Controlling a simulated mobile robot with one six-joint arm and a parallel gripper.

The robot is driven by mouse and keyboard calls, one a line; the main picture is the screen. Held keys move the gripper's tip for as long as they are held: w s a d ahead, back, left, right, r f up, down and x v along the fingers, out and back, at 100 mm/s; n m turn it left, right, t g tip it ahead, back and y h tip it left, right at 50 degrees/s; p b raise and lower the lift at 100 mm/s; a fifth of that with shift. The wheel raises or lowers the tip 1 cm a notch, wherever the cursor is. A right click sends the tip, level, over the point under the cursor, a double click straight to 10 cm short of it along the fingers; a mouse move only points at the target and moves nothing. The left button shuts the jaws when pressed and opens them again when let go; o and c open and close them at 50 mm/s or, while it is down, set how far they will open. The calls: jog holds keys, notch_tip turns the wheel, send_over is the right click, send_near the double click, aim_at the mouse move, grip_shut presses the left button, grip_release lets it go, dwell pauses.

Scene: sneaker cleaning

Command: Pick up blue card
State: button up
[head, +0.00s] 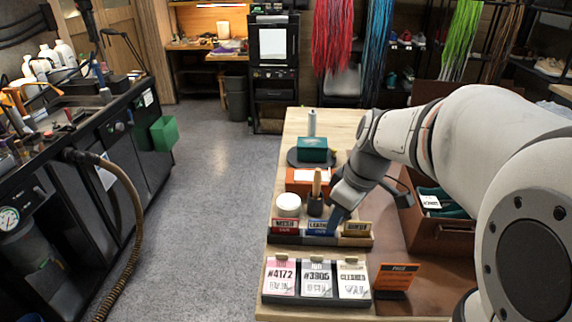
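The blue card (320,229) stands in the middle of a dark card tray (340,241) on the wooden table, with a pale label along its upper part. A red card (285,228) stands to its left and a tan card (357,229) to its right. My gripper (335,215) points down at the blue card's upper right edge, between the blue and tan cards. Its fingertips are small and dark here, so I cannot tell whether they are open, touch the card or hold it.
Behind the tray stand a white round jar (288,205) and a wooden-handled brush (316,187) in a dark holder. In front is a tray of paper tags (318,279). An orange sign (396,279) stands to the right. A teal box (312,149) sits farther back.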

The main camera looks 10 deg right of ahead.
aim_at(321, 222)
jog(key=w+d+f+n+y+b, duration=0.2)
jog(key=w+f+n, duration=0.45)
jog(key=w, duration=0.25)
jog(key=shift+n+g, duration=0.25)
jog(key=shift+g, duration=0.05)
jog(key=x, duration=0.4)
jog(key=p+x, duration=0.1)
jog(key=x, duration=0.2)
jog(key=shift+w+a, duration=0.1)
jog(key=shift+w, duration=0.3)
grip_shut()
